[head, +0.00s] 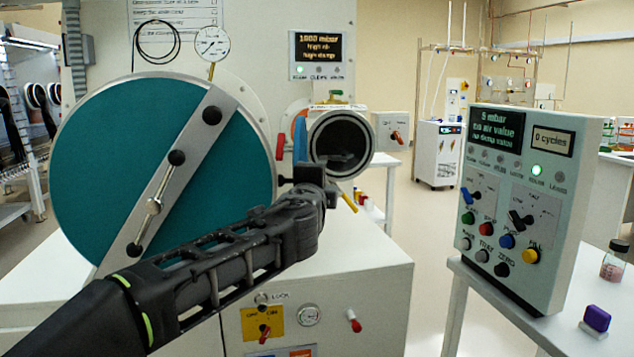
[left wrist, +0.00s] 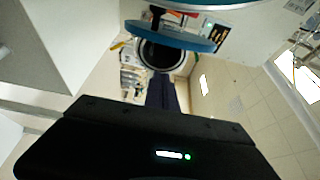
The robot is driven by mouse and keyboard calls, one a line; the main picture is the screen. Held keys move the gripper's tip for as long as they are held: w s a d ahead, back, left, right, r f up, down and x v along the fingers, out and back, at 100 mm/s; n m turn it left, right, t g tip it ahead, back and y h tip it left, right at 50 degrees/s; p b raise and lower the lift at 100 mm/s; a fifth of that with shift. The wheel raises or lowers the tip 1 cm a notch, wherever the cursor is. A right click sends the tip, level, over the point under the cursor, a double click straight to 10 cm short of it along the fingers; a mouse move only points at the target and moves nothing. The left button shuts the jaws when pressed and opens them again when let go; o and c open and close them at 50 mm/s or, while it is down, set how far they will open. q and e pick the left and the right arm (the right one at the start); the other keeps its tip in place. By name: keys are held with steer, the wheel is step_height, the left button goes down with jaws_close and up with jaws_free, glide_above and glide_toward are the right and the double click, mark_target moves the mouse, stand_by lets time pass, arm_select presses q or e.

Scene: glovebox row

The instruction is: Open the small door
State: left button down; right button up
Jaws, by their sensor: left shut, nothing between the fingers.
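The small door (head: 300,138) is a blue disc seen nearly edge-on in the head view, swung out to the left of its round port (head: 340,145). The port's dark inside shows, with something like a tray in it. In the left wrist view the blue door (left wrist: 172,35) stands out beside the white-rimmed port (left wrist: 160,55). My left gripper (head: 306,172) is shut and empty, just below and in front of the door's lower edge. I cannot tell whether it touches the door. My arm covers part of the area below. My right gripper is out of view.
A large teal door (head: 110,150) with a diagonal bar is closed at left. A red handle (head: 281,146) and a yellow lever (head: 347,201) stick out near the port. A control box (head: 525,205) stands on a table at right. The floor between is clear.

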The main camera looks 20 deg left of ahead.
arm_select(q)
steer(key=s, duration=0.7)
steer(key=shift+a+b, duration=0.35)
steer(key=shift+w, duration=0.1)
